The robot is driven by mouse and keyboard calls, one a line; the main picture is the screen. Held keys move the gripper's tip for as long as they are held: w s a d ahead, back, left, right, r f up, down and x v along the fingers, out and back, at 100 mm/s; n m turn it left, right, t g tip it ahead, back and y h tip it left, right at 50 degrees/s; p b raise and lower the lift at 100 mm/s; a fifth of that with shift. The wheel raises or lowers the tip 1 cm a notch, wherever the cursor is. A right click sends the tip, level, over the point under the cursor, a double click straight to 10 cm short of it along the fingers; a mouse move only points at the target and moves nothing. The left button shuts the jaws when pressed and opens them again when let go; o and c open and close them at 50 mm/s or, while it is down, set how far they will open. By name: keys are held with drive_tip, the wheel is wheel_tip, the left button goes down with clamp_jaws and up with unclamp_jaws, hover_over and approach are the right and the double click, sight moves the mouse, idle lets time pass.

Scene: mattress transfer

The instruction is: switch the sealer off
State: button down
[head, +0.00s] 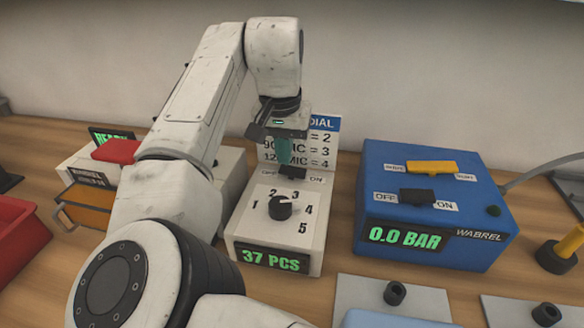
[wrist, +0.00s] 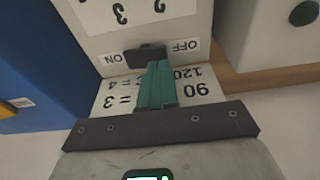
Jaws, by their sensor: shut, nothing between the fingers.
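The white box with a numbered dial (head: 318,243) stands in the middle of the bench and reads 37 PCS; the film-thickness card behind it suggests it is the sealer. Its dark switch (head: 292,172) sits at the back of the top between OFF and ON labels. In the wrist view the switch (wrist: 148,53) has ON on its left and OFF on its right; I cannot tell which way it is set. My gripper (head: 284,158) is shut and empty just above and behind the switch. Its teal fingertips (wrist: 157,68) overlap the switch's edge; contact is unclear.
A blue WABREL box (head: 378,262) reading 0.0 BAR stands to the right, with its own OFF/ON switch. Left, partly behind my arm, is a white machine with a READY display (head: 110,135) and red part. A red bin (head: 20,235) is far left. Grey plates (head: 440,297) lie in front.

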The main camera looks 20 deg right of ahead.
sight(285, 169)
wheel_tip(285, 169, up, 7)
drive_tip(key=p, duration=0.7)
drive_tip(key=shift+p, duration=0.3)
drive_tip(key=shift+f, duration=0.15)
